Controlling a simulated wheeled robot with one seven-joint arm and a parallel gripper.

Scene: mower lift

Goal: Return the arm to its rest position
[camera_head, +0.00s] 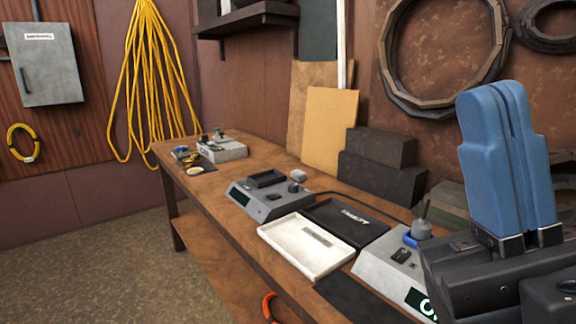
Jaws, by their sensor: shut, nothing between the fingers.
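My gripper (512,95) is at the right side of the head view, with its blue fingers pointing up. The two fingers are together with only a thin gap line between them, and nothing is held. My dark wrist and arm below it fill the lower right corner and cover part of the workbench (235,215) there. The gripper is in front of the bench's right end, nearer to the camera than the things on it.
On the bench are a white tray (290,255), a black tray (335,232), a grey scale-like device (262,205) and a soldering-station-like unit (390,268) close beside my arm. Dark blocks (380,180) stand against the wall. The floor (90,260) at left is clear.

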